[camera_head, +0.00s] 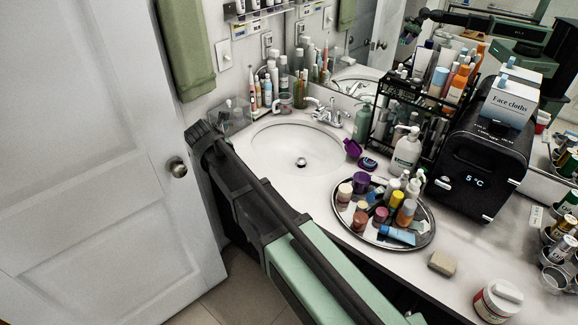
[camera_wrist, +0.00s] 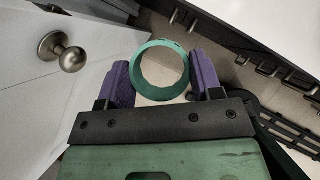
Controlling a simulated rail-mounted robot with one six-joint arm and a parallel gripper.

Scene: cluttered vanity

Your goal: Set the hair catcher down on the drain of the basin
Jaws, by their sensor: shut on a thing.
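In the wrist view, a green ring-shaped piece (camera_wrist: 184,68), which I take as the hair catcher, sits between the two purple fingers of my gripper (camera_wrist: 160,75). The gripper is shut on it, and light floor shows through its opening. In the head view, the white basin (camera_head: 270,151) is set in the vanity top, with its small metal drain (camera_head: 301,163) bare and visible. My arm crosses in front of the basin's left side and lower edge. The gripper and hair catcher cannot be made out in the head view.
A white door with a knob (camera_head: 177,168) stands left of the arm. The faucet (camera_head: 329,112) is behind the basin. A purple item (camera_head: 352,148) and a round tray (camera_head: 421,241) of bottles lie right of it. The black cooler (camera_head: 470,165) stands farther right.

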